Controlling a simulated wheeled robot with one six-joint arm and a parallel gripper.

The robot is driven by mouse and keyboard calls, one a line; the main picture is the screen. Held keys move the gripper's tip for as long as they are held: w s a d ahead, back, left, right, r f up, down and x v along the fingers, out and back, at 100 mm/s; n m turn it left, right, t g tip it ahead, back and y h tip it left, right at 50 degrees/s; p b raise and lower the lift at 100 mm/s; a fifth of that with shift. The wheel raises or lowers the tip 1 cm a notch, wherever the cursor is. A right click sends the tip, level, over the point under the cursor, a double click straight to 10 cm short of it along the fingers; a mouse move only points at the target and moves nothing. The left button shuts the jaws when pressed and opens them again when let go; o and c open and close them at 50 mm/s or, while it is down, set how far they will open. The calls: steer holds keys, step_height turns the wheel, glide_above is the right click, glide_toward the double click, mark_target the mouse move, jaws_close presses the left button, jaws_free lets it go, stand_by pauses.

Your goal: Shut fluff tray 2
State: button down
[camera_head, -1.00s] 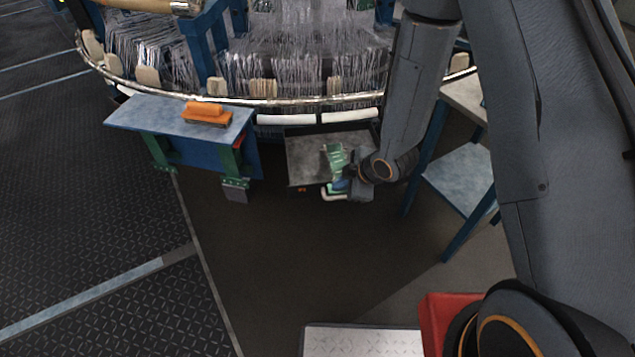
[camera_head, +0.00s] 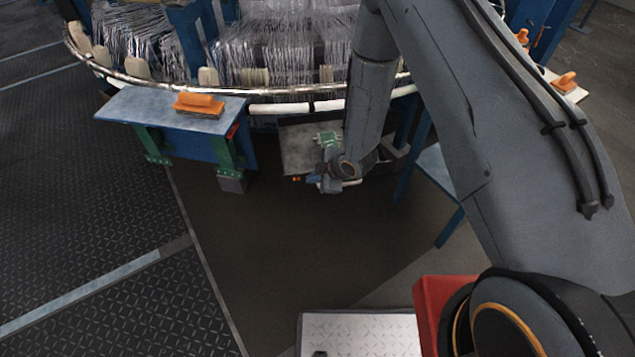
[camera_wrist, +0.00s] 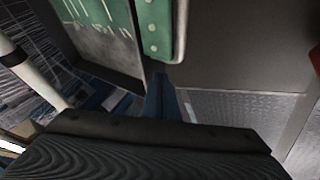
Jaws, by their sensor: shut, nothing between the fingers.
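A grey open-topped tray (camera_head: 298,150) sticks out from under the loom's front rim in the head view. I take it for fluff tray 2, but I cannot read a number. A pale handle bar (camera_head: 351,183) shows at its front, partly behind my wrist. My gripper (camera_head: 318,180) is low at the tray's front edge, its fingers shut and empty. In the wrist view the closed fingertips (camera_wrist: 160,84) point at a grey surface beside a green plate (camera_wrist: 157,27). Contact with the tray is unclear. My arm hides the tray's right side.
A blue-grey bench (camera_head: 135,108) with an orange-handled brush (camera_head: 198,104) stands left of the tray. A blue-legged stand (camera_head: 440,180) is close on the right. The loom's curved rim (camera_head: 290,107) runs above. The dark floor (camera_head: 260,240) in front is clear.

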steer(key=shift+w+a, duration=0.15)
steer(key=shift+w, duration=0.55)
steer(key=shift+w, duration=0.15)
